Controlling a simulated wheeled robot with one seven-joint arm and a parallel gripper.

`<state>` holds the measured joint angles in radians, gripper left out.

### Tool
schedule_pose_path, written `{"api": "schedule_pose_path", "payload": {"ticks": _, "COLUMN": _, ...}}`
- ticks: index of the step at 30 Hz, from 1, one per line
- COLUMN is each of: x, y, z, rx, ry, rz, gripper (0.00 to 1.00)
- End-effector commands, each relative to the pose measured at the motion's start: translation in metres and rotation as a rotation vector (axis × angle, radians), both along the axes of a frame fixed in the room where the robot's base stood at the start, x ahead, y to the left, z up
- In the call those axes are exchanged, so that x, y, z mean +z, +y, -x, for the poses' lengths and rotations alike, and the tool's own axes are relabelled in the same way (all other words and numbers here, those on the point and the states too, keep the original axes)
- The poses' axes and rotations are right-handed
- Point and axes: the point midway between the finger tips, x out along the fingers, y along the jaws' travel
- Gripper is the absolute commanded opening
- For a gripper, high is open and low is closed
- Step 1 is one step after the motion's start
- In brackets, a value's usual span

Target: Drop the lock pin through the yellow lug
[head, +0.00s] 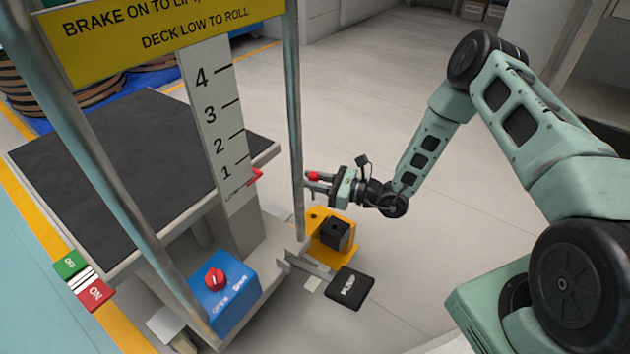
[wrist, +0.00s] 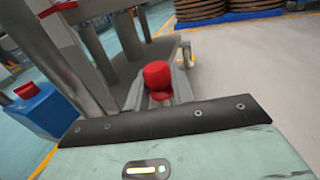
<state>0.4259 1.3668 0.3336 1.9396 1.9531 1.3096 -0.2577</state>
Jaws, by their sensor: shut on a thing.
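The lock pin shows as a red knob (head: 313,176) between the fingertips of my gripper (head: 318,183). In the wrist view the red knob (wrist: 157,74) stands in the middle, between the jaws.
The lift's upright post (head: 294,120) stands just left of my fingertips. A black pedal marked PUMP (head: 349,288) lies on the floor in front of the lug. A blue box with a red knob (head: 228,297) is at the left. The floor (head: 370,100) behind is clear.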

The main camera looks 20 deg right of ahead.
Motion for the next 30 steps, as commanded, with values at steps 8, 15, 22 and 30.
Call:
{"api": "schedule_pose_path", "payload": {"ticks": 8, "x": 0.002, "y": 0.000, "z": 0.000, "rx": -0.002, "ry": 0.002, "rz": -0.001, "gripper": 0.01}}
{"api": "schedule_pose_path", "payload": {"ticks": 15, "x": -0.020, "y": 0.000, "z": 0.000, "rx": -0.002, "ry": 0.004, "rz": 0.000, "gripper": 0.01}}
{"api": "schedule_pose_path", "payload": {"ticks": 22, "x": -0.041, "y": 0.000, "z": 0.000, "rx": -0.002, "ry": 0.002, "rz": 0.000, "gripper": 0.01}}
{"api": "schedule_pose_path", "payload": {"ticks": 30, "x": -0.057, "y": 0.000, "z": 0.000, "rx": -0.002, "ry": 0.001, "rz": -0.001, "gripper": 0.01}}
